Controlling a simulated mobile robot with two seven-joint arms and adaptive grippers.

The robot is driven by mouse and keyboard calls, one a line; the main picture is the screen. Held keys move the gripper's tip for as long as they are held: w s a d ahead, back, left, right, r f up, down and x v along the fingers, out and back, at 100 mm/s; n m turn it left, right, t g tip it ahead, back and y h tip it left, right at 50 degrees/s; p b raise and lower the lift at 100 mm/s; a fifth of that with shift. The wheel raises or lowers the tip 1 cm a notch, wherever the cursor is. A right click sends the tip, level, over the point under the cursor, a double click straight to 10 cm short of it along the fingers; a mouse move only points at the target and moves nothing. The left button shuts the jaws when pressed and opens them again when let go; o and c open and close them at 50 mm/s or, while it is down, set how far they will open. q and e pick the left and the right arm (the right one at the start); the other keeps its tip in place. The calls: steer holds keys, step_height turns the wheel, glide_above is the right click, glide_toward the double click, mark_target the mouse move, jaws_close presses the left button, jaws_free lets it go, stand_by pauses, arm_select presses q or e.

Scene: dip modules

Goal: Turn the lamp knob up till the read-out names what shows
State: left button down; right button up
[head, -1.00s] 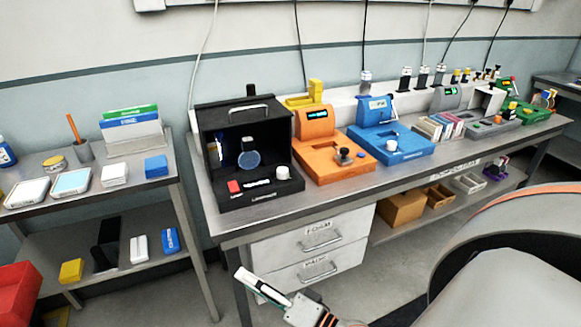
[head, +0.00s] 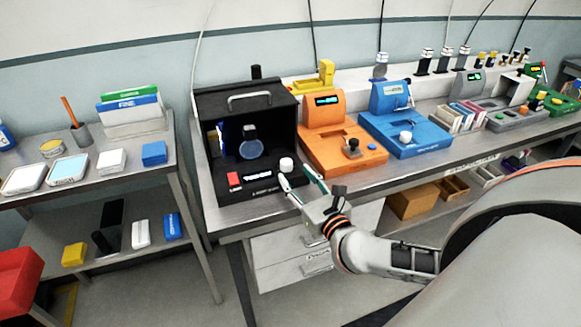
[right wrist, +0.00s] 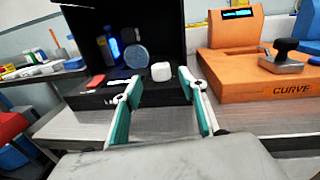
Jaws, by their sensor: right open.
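The black lamp box (head: 247,103) stands open-fronted at the left end of the bench. Its white knob (head: 286,165) is at the right of its base. A lit read-out (head: 254,175) lies left of the knob, its lettering too small to read surely. A red switch (head: 234,181) is at the base's left. A round disc (head: 252,150) stands inside, with a blue glow (head: 222,135) behind it. My right gripper (head: 299,175) is open and empty, just in front of the knob. In the right wrist view the knob (right wrist: 161,71) shows beyond and between the fingertips, apart from them. My left gripper is out of view.
An orange module (head: 340,152) stands close to the right of the box, with a blue module (head: 408,128) beyond it. The bench front edge (head: 225,222) runs below my gripper. A side table (head: 100,180) with small boxes stands left, across a gap.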

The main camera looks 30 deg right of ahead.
mark_target(289, 167)
steer(key=shift+w+d, duration=0.2)
steer(key=shift+w, duration=0.95)
steer(key=shift+w+d, duration=0.15)
steer(key=shift+w, duration=1)
steer(key=c, duration=1.1)
